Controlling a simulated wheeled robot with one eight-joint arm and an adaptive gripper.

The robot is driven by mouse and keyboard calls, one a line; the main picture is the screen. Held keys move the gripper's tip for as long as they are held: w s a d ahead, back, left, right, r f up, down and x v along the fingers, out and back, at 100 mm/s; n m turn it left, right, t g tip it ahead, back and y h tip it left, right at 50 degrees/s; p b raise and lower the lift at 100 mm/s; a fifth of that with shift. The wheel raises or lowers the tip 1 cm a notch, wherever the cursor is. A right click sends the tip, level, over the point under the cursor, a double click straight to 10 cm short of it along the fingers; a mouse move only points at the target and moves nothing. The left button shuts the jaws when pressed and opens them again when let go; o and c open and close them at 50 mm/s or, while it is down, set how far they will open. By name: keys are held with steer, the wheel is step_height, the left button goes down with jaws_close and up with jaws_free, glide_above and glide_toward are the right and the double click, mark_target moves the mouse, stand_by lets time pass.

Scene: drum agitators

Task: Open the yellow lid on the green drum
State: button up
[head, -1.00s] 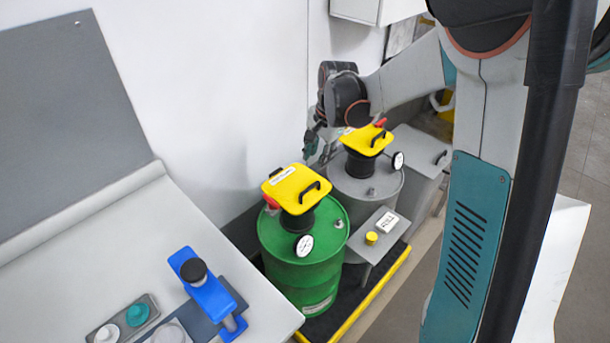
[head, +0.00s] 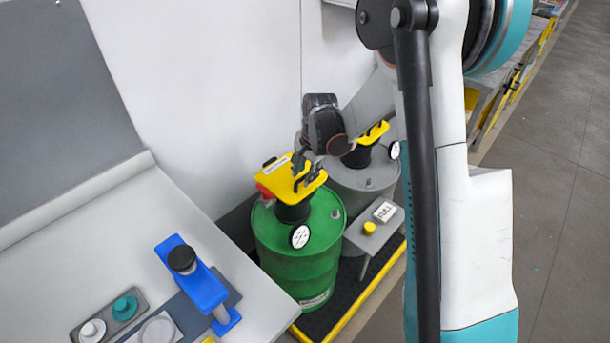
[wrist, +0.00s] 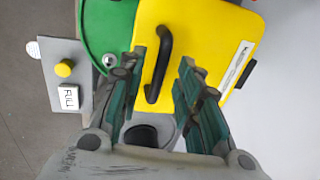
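The green drum (head: 290,250) stands upright beside the bench, with a black neck and the yellow lid (head: 283,184) on top, lying flat and closed. The lid (wrist: 205,30) has a black handle (wrist: 159,64) near one edge. My gripper (wrist: 161,75) is open, with its two fingers on either side of the handle in the wrist view. I cannot tell whether a finger touches it. In the head view my gripper (head: 304,170) is over the lid's right side, partly hiding the handle there.
A grey drum (head: 368,178) with another yellow lid (head: 372,133) stands behind. A small stand with a yellow button (head: 369,228) and a FULL sign (head: 384,212) is to the right. A bench (head: 60,225) holds a blue device (head: 195,285). A wall is behind.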

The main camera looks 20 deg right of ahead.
steer(key=shift+f, duration=0.15)
steer(key=shift+c, duration=0.2)
jaws_close()
